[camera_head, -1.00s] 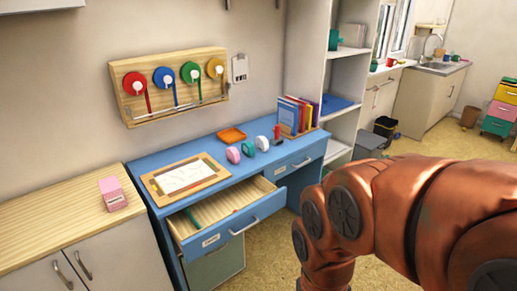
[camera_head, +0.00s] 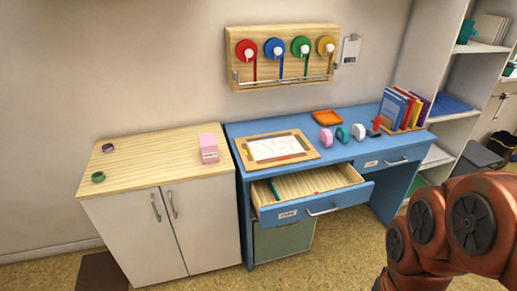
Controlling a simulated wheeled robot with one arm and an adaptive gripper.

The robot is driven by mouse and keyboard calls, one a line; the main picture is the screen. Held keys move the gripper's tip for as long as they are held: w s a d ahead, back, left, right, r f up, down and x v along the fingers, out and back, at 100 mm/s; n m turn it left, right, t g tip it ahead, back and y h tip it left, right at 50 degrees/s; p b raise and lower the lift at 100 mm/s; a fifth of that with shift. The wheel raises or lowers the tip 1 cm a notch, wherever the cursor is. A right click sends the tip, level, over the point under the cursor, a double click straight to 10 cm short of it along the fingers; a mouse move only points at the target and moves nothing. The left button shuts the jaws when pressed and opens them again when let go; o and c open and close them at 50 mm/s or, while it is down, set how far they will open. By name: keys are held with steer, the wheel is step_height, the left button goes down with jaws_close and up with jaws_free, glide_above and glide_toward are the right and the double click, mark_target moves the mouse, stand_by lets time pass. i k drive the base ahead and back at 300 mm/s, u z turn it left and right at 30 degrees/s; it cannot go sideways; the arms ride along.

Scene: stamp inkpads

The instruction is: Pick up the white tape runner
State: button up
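The white tape runner (camera_head: 358,131) looks to be the small rounded white item on the blue desk (camera_head: 225,137). It is at the right end of a short row, beside a teal one (camera_head: 342,134) and a pink one (camera_head: 326,138). A red and dark item (camera_head: 376,125) stands just to its right. My copper-coloured arm fills the lower right corner, apart from the desk. My gripper is outside the picture.
The desk's left drawer (camera_head: 325,208) is pulled open. A framed board (camera_head: 312,155), an orange tray (camera_head: 327,117) and books (camera_head: 400,106) are on the desk. A wooden-topped cabinet (camera_head: 150,155) with a pink box (camera_head: 208,147) stands left. Tape rolls hang on a wall rack (camera_head: 283,82).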

mark_target(358, 131)
steer(key=z, duration=0.85)
steer(key=i, duration=1.9)
steer(key=u, duration=2.2)
